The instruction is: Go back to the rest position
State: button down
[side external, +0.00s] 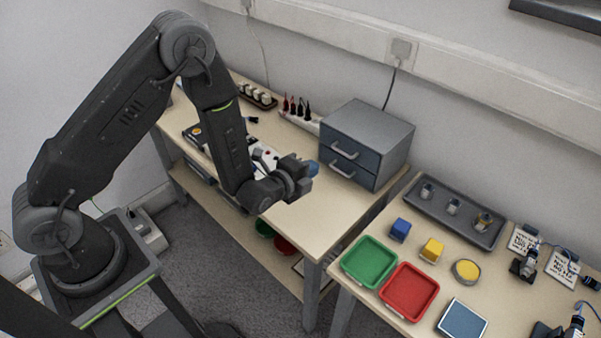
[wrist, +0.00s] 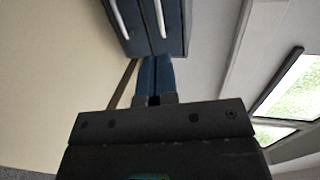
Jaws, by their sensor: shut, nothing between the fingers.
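My gripper (side external: 311,168) is above the left table (side external: 318,211), in front of the drawer cabinet. It points right in the side view, with its blue fingers together and empty. In the wrist view the two blue fingers (wrist: 155,78) lie side by side against each other, pointing toward the cabinet (wrist: 172,30). My arm is bent, with its elbow high at the upper left of the side view. No rest mark or stand shows in either view.
The grey cabinet (side external: 367,137) with two handled drawers stands close beyond my gripper. The right table holds a green tray (side external: 369,262), a red tray (side external: 409,292), a blue block (side external: 400,230), a yellow block (side external: 432,249) and a grey tray (side external: 487,237) with metal parts.

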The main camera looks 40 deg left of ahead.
jog(key=s+a+r+n+g, duration=0.1)
jog(key=s+r+n+g, duration=0.2)
jog(key=r, duration=0.5)
jog(key=s+r+n+g, duration=0.1)
jog(key=s+r+n, duration=0.3)
jog(key=r+n, duration=0.3)
jog(key=s+a+r+n+g, duration=0.2)
jog(key=s+r+n+g, duration=0.1)
jog(key=s, duration=0.7)
jog(key=s+a+r+n+g, duration=0.1)
jog(key=s+r+n, duration=0.3)
jog(key=s, duration=0.6)
notch_tip(320, 180, up, 3)
jog(key=shift+a+f+n+g, duration=0.15)
jog(key=shift+a+n+g, duration=0.25)
jog(key=shift+g, duration=0.5)
